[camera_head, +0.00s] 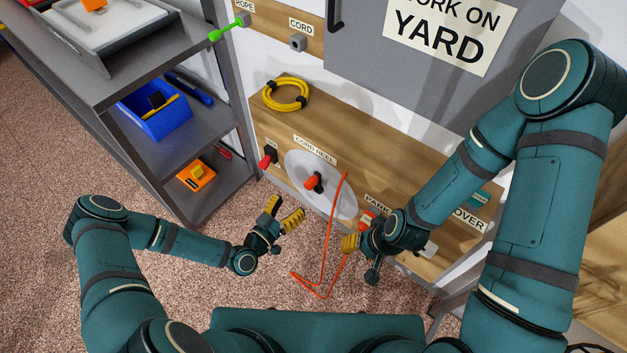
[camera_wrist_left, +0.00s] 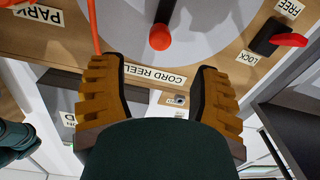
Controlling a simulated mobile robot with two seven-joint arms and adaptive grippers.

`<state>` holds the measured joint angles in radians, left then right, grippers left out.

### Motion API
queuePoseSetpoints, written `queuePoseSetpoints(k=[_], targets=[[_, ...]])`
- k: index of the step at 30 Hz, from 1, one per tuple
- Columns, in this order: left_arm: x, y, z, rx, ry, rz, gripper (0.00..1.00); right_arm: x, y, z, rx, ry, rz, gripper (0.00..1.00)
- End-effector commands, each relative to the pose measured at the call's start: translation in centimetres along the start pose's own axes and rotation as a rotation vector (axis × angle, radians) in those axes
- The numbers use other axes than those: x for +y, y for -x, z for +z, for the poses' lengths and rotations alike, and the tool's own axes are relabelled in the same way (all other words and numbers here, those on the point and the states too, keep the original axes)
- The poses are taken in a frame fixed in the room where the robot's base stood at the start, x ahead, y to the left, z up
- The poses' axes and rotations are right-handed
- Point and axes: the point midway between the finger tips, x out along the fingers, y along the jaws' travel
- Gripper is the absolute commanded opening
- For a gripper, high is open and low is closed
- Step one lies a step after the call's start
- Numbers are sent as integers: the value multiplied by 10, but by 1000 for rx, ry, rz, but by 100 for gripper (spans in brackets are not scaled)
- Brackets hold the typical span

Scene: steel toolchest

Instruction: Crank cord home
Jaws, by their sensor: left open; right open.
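The cord reel (camera_head: 338,200) is a pale disc on the wooden panel's front, with a red-orange crank knob (camera_head: 313,182). In the left wrist view, the knob (camera_wrist_left: 159,37) shows upside down beyond my fingers. An orange cord (camera_head: 328,245) hangs from the reel's right side and loops down near the floor. A red lever (camera_head: 264,162) sits left of the reel; the left wrist view shows it beside FREE and LOCK labels. My left gripper (camera_head: 281,212) is open and empty, below and left of the knob, apart from it. My right gripper (camera_head: 357,232) is open near the PARK label, partly hidden.
A coiled yellow hose or cable (camera_head: 286,95) lies on the panel's top. A dark shelf unit (camera_head: 130,75) with a blue bin (camera_head: 155,112) and an orange box (camera_head: 196,175) stands at left. A grey cabinet (camera_head: 360,60) rises behind. Carpet at lower left is clear.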

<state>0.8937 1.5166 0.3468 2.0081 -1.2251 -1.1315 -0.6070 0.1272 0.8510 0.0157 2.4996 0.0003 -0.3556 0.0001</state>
Motion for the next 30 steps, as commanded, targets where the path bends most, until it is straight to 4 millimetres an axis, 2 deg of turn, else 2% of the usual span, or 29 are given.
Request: queuePoseSetpoints(k=[9, 15, 21, 30], targets=[[1, -63, 1, 0, 0, 3, 64, 3, -8, -1, 4, 0, 0, 47], [1, -96, 1, -1, 2, 1, 64, 5, -13, -1, 6, 1, 0, 47], [0, -114, 1, -1, 1, 1, 64, 6, -15, -2, 8, 1, 1, 47], [0, -118, 1, -3, 2, 1, 64, 6, -15, -2, 8, 1, 1, 47]])
